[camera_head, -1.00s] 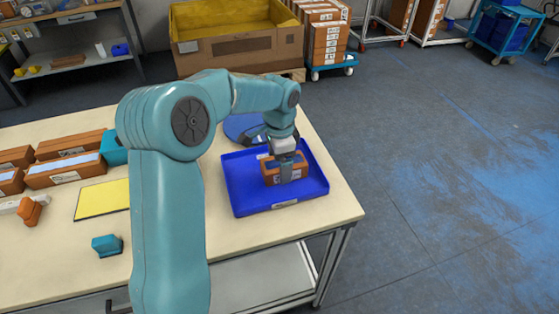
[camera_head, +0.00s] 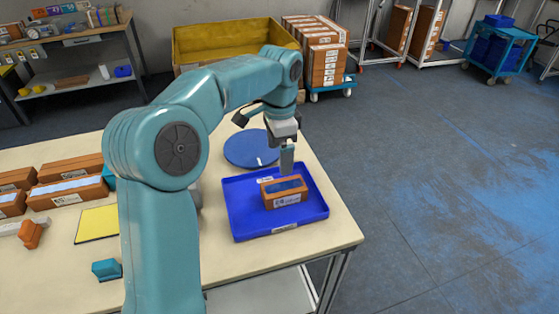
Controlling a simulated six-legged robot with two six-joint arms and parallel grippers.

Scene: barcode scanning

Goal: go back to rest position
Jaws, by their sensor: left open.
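My left gripper (camera_head: 286,158) is open and empty, raised above the blue tray (camera_head: 245,217) at the right side of the table. A small orange-brown box (camera_head: 284,192) with a white label and a dark top sits in the tray, below and apart from the gripper. The left arm reaches across the table from the front. My right gripper is not in view.
A round blue disc (camera_head: 252,148) lies behind the tray. At the left are a yellow pad (camera_head: 97,224), a teal block (camera_head: 106,270), an orange scanner-like object (camera_head: 30,233) and several brown boxes (camera_head: 70,191). The table's right edge (camera_head: 352,220) is close to the tray.

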